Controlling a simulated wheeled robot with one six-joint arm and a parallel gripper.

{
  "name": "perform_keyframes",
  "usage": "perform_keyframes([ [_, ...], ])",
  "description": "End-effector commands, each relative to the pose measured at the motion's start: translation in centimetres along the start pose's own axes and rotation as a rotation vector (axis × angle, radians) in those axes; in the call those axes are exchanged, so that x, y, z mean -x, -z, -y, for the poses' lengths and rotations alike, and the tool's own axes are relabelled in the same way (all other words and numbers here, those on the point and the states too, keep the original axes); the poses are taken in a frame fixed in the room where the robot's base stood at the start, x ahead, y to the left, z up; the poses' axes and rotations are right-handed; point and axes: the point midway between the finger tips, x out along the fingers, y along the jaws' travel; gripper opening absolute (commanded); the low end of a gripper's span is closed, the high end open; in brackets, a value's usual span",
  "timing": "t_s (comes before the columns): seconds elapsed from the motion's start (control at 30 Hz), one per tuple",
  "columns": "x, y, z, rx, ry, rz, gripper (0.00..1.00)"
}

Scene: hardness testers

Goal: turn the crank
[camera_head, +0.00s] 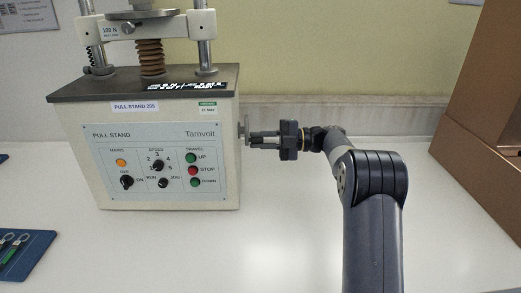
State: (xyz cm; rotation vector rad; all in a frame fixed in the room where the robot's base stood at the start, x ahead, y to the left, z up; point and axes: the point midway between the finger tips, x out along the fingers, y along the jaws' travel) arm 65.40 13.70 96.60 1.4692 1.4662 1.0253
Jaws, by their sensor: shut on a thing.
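The crank (242,129) shows as a small grey metal part on the right side of the pull stand (225,160), a cream box with a dark top plate. Most of the crank is hidden by my gripper or seen edge-on. My gripper (252,139) reaches in from the right, level with the crank, and its fingers are shut on the crank's handle. The handle itself is hidden between the fingers. The front panel of the stand has an orange lamp, knobs and green and red buttons.
A brown box (478,130) stands at the right edge. A blue mat (38,225) with green-handled tools lies at the lower left. A wall runs close behind.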

Motion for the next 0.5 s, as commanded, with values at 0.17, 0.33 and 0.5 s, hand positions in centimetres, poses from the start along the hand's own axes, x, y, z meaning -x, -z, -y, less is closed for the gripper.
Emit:
perform_keyframes([
  [0.17, 0.01, -0.50, 0.80, 0.125, 0.001, -0.002, 0.00],
  [0.33, 0.01, -0.69, 0.86, 0.211, 0.001, -0.003, 0.00],
  [0.5, 0.01, -0.79, 0.83, 0.263, 0.001, -0.003, 0.00],
])
